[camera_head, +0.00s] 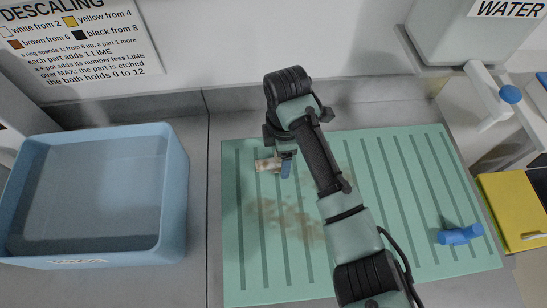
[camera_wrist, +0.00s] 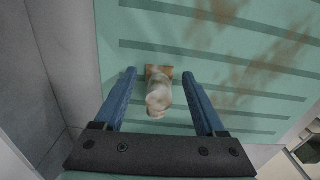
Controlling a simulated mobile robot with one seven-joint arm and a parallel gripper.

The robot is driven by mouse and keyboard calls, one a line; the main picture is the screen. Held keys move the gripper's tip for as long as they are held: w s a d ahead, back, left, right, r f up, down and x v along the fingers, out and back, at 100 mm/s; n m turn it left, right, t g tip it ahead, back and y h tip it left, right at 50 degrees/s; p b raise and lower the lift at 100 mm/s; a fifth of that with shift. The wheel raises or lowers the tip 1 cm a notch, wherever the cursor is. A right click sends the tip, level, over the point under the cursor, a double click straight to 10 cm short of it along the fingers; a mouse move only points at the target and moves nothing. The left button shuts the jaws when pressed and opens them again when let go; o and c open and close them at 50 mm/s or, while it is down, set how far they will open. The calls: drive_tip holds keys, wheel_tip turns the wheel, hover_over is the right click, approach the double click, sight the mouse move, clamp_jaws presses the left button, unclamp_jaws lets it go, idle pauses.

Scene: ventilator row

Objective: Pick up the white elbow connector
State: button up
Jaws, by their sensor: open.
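The white elbow connector (camera_head: 267,164) lies on the ribbed green mat (camera_head: 400,215), near its back left. It is whitish with brown stains. In the wrist view the connector (camera_wrist: 158,98) sits between the two blue fingers, with its brown end away from the palm. My gripper (camera_wrist: 159,74) is open, one finger on each side, with a visible gap on both sides. In the head view my gripper (camera_head: 286,165) points down at the connector's right and partly hides it. I cannot tell how high the fingertips are above the mat.
A blue tub (camera_head: 180,190) stands left of the mat. A blue fitting (camera_head: 460,234) lies on the mat's right side. Brown stains mark the mat in front of the connector. A water tank (camera_head: 470,35) is at the back right, and a yellow item (camera_head: 512,208) lies right of the mat.

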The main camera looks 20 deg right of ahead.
clamp_jaws()
idle(0.4)
